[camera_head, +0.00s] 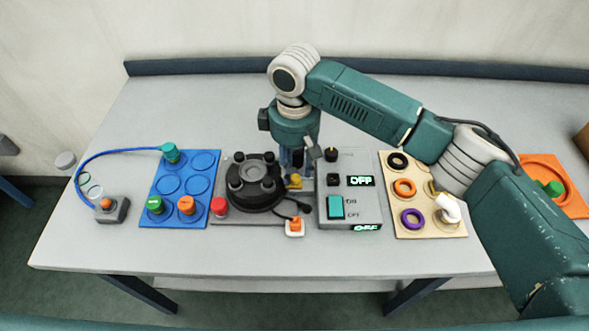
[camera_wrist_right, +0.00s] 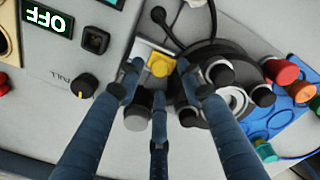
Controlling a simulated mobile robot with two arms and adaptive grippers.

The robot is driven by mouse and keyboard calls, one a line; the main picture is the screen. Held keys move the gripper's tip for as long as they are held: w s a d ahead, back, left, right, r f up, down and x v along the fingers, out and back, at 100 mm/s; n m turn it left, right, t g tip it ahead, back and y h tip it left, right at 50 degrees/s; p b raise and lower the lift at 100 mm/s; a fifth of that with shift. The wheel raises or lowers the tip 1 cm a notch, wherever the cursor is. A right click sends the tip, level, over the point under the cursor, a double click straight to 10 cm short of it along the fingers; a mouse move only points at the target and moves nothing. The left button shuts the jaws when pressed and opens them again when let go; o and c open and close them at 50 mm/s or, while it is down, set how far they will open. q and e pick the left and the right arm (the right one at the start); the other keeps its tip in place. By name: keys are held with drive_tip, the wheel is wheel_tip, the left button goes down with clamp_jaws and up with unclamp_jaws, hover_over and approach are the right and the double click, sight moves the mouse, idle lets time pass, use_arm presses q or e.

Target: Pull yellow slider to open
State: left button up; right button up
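The yellow slider (camera_head: 295,181) is a small yellow block between the black round valve unit and the grey control box. It also shows in the right wrist view (camera_wrist_right: 160,65), on a pale metal mount. My right gripper (camera_head: 298,160) points down above and just behind it in the head view. In the right wrist view its dark blue fingers (camera_wrist_right: 160,80) are spread, with the slider visible beyond and between their tips. Nothing is held; contact with the slider cannot be told. My left gripper is not in view.
The black valve unit (camera_head: 252,183) stands left of the slider. The control box (camera_head: 350,205) with OFF displays stands right. A blue tray (camera_head: 169,212) with connectors and a wooden ring board (camera_head: 430,228) lie farther out. A black cable plug (camera_head: 304,208) lies in front.

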drive_tip(key=shift+f, duration=0.65)
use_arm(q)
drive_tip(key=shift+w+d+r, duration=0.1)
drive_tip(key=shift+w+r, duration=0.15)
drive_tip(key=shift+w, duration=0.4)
use_arm(e)
drive_tip(key=shift+f, duration=0.55)
clamp_jaws()
drive_tip(key=shift+d+r+p, duration=0.1)
drive_tip(key=shift+p, duration=0.25)
drive_tip(key=shift+d+r+p, duration=0.1)
drive_tip(key=shift+d+p, duration=1.05)
drive_tip(key=shift+d, duration=0.25)
drive_tip(key=shift+c, duration=0.9)
unclamp_jaws()
drive_tip(key=shift+w, duration=0.1)
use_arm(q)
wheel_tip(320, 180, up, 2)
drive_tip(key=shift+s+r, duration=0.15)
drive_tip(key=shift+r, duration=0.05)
use_arm(e)
drive_tip(key=shift+o, duration=0.9)
drive_tip(key=shift+f, duration=0.2)
